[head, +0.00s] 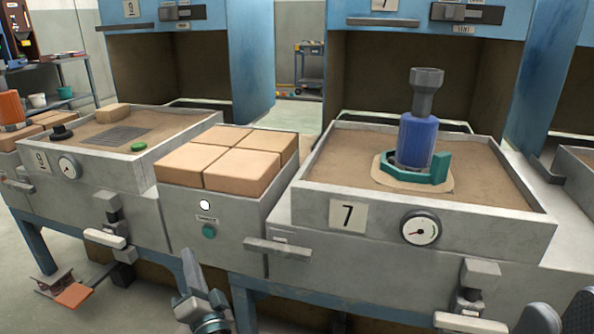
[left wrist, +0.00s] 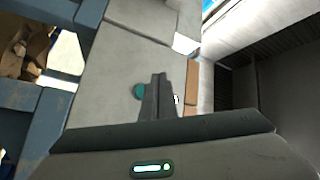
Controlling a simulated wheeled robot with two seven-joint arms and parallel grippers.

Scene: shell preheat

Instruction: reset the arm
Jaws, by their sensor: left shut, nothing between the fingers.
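My left gripper (head: 192,268) is low in the head view, in front of the grey bench front, below a teal button (head: 209,232). It is shut and empty. In the left wrist view its dark fingers (left wrist: 159,85) are together, with the teal button (left wrist: 139,91) beside them on the grey panel. I cannot tell whether the fingertips touch the panel. My right gripper cannot be made out; only dark rounded shapes show at the bottom right corner of the head view.
A station marked 7 has a sand tray (head: 327,210) holding a blue cylinder (head: 416,141) in a green ring (head: 432,170), with a gauge (head: 420,229) in front. Tan blocks (head: 222,172) lie to its left. Handles (head: 277,247) stick out from the bench front near my left gripper.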

